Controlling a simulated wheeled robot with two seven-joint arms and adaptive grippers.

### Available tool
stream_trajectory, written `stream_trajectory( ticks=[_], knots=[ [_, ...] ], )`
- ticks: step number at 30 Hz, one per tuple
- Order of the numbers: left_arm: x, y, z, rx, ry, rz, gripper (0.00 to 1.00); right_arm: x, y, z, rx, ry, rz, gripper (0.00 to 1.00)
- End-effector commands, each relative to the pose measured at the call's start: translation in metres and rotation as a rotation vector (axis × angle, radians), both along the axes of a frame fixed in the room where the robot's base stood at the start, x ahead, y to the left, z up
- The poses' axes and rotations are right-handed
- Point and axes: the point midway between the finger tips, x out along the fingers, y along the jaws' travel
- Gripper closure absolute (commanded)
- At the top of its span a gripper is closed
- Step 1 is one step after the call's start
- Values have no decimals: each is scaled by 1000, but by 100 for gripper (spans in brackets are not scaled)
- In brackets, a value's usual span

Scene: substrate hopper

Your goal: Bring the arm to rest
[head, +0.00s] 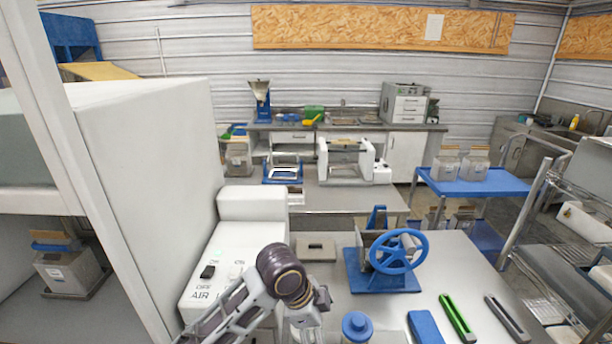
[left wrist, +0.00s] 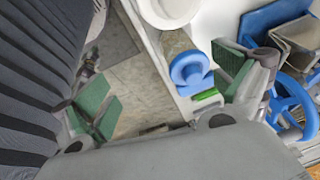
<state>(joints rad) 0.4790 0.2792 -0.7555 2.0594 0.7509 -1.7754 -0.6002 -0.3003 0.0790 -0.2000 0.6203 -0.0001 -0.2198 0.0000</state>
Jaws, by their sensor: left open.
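My left arm comes in from the bottom of the head view, bent at a dark joint. My left gripper (head: 304,325) hangs at its end near the lower edge, over the front of the grey bench, partly cut off. In the left wrist view the gripper (left wrist: 165,90) is open, its two green-padded fingers wide apart with nothing held between them. My right gripper is not in view.
A white switch box (head: 226,262) stands left of the arm. A blue handwheel device (head: 385,260) sits to the right, with blue, green (head: 457,317) and dark (head: 507,318) long pieces in front. A flat grey-brown block (head: 316,248) lies behind the gripper. A tall white cabinet fills the left.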

Motion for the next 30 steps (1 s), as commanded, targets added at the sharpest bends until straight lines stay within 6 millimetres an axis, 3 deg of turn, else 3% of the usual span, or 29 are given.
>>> stream_trajectory(
  ticks=[14,30],
  knots=[
    [-10,24,-23,-104,57,311,4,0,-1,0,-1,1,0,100],
    [-22,75,-54,-154,110,669,4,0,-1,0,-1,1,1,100]
  ],
)
